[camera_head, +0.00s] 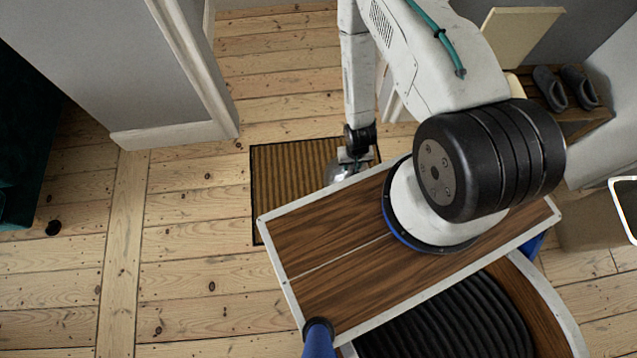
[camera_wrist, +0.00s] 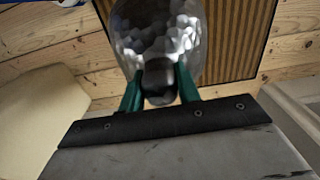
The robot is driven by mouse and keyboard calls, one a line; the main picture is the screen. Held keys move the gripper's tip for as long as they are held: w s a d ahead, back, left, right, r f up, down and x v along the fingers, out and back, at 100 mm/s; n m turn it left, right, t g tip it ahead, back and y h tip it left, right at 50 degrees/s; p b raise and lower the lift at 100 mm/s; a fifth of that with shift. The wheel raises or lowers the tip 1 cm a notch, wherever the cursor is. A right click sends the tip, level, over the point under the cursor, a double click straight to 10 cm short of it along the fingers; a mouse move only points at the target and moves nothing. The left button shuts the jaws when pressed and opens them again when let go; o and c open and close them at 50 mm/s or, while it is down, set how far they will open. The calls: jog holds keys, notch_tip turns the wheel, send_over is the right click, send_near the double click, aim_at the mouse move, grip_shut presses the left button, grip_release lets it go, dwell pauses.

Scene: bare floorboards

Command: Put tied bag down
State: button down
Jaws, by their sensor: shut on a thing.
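The tied bag (camera_wrist: 158,38) is silvery, shiny and crumpled, with a dark knotted neck, in the upper middle of the wrist view. My gripper (camera_wrist: 160,86) has its green fingers shut on the dark knot. In the head view, the bag (camera_head: 341,172) shows as a small pale lump below my gripper (camera_head: 354,152), over the ribbed brown doormat. My own deck hides part of it. I cannot tell whether the bag touches the mat.
The dark-edged doormat (camera_head: 290,165) lies on the floorboards (camera_head: 190,250). A wall corner (camera_head: 180,135) stands at upper left, with open floor below it. A dark green piece (camera_head: 20,160) is at far left. Grey slippers (camera_head: 566,87) sit on a low wooden bench (camera_head: 585,122) at upper right.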

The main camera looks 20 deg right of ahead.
jog(key=shift+s+f, duration=0.65)
jog(key=shift+s, duration=0.35)
jog(key=shift+a+f, duration=0.15)
jog(key=w+a+f, duration=0.2)
jog(key=w+a, duration=0.1)
jog(key=w, duration=0.4)
jog(key=w+a+f, duration=0.3)
jog(key=w+a, duration=0.1)
jog(key=w, duration=0.2)
jog(key=shift+w+a, duration=0.15)
jog(key=shift+w, duration=0.25)
jog(key=shift+f, duration=0.1)
jog(key=c, duration=1)
grip_release()
